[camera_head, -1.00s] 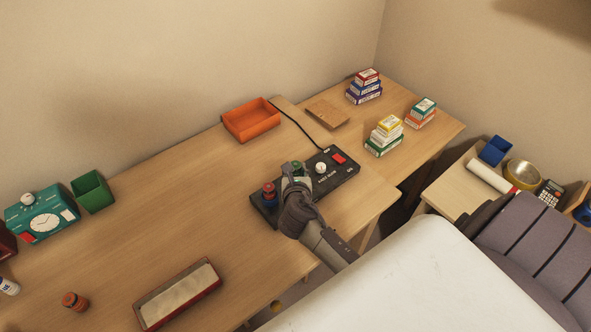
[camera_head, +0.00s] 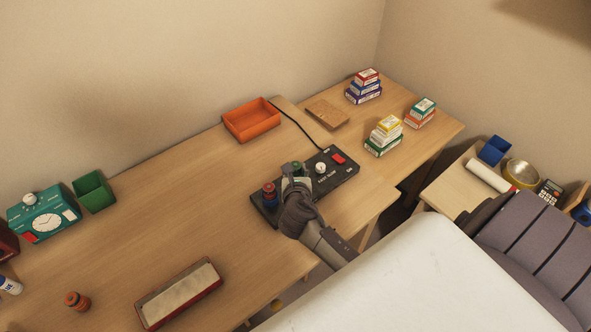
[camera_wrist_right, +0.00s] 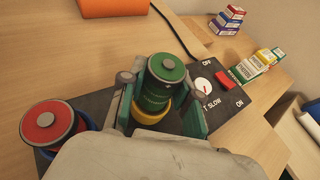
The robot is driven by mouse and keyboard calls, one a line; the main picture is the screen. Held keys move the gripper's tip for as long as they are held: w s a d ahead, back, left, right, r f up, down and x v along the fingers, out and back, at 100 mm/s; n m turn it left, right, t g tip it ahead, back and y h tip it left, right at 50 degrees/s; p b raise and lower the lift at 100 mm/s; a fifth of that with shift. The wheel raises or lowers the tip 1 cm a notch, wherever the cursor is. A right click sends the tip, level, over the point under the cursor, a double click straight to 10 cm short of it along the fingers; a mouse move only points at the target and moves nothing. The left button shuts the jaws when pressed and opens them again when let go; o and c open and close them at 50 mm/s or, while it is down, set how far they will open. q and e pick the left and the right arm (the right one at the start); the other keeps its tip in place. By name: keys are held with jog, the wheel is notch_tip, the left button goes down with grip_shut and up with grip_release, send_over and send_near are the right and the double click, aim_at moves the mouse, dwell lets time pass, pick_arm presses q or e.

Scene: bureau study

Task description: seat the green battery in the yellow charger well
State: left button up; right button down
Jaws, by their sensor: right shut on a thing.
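The green battery (camera_wrist_right: 166,82) stands upright between the fingers of my right gripper (camera_wrist_right: 160,100), which is shut on it. In the head view the green battery (camera_head: 297,167) shows just past the right gripper (camera_head: 295,178). The yellow charger well (camera_wrist_right: 152,117) shows as a ring around the battery's lower end; how deep the battery sits is hidden. The black charger (camera_head: 345,168) lies on the desk. A red battery (camera_wrist_right: 48,122) stands in the blue well (camera_wrist_right: 86,124) on the left. My left gripper is out of view.
The charger has a white dial (camera_head: 320,168) and a red switch (camera_head: 338,159). An orange tray (camera_head: 252,122) and stacked small boxes (camera_head: 383,137) stand behind. A red-rimmed tray (camera_head: 178,294) and an orange-brown cylinder (camera_head: 77,301) are at the front left. The desk's middle is clear.

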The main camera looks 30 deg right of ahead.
jog(key=shift+f+b, duration=0.45)
jog(key=shift+f, duration=0.3)
jog(key=c, duration=1.1)
grip_release()
jog(key=shift+p+v, duration=0.7)
jog(key=shift+v, duration=0.1)
jog(key=shift+p+v, duration=1.05)
jog(key=shift+v, duration=0.65)
jog(key=p+v, duration=0.3)
jog(key=v, duration=0.3)
